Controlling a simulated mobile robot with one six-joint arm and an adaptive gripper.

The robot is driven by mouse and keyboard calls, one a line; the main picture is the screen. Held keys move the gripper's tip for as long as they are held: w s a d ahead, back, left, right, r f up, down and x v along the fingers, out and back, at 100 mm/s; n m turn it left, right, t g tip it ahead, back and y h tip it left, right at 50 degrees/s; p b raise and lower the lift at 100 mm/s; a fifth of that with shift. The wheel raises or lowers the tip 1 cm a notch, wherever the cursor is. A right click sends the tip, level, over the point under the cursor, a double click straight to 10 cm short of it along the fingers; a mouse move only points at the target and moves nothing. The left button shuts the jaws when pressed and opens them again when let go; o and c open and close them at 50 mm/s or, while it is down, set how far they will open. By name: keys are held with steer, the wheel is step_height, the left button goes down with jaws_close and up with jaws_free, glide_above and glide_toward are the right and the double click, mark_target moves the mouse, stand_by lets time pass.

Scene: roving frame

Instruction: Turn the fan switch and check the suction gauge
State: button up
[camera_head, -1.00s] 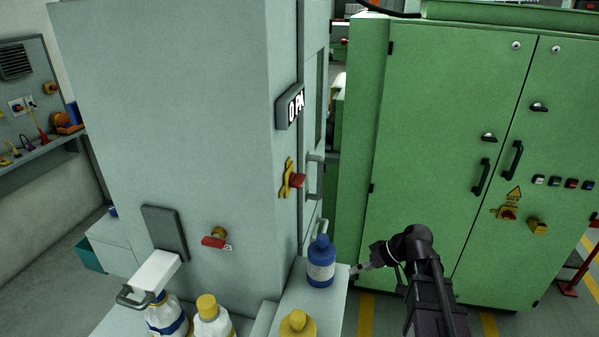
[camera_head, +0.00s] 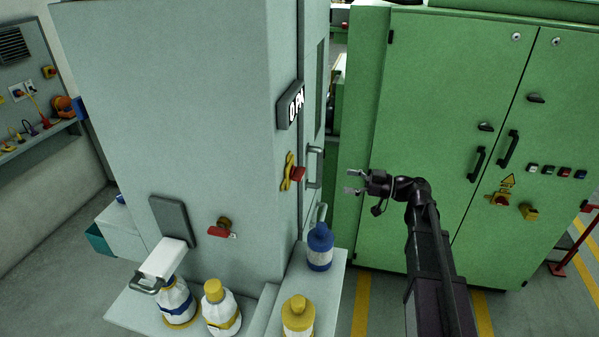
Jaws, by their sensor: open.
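The suction gauge is a dark display (camera_head: 291,106) on the corner of the grey cabinet (camera_head: 190,100); it is seen at a slant and reads "0 P" with the last letter cut off. Below it is a red switch knob on a yellow plate (camera_head: 287,172). A second red switch (camera_head: 222,230) with a yellow part is on the cabinet's front face, lower left. No label shows which one is the fan switch. My gripper (camera_head: 350,182) is open and empty, pointing left. In the picture it is to the right of the upper switch, apart from it, in front of the green cabinet.
Blue (camera_head: 320,247) and yellow-capped bottles (camera_head: 298,314) stand on the ledge below. A cabinet handle (camera_head: 315,167) sticks out beside the upper switch. The green cabinet (camera_head: 440,100) stands behind my arm, with its own switches (camera_head: 500,200).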

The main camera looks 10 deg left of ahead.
mark_target(299, 172)
steer(key=shift+a, duration=0.1)
steer(key=a, duration=0.9)
steer(key=w+a, duration=0.1)
steer(key=a, duration=0.3)
steer(key=shift+a, duration=0.3)
steer(key=shift+c, duration=0.2)
steer(key=c, duration=0.8)
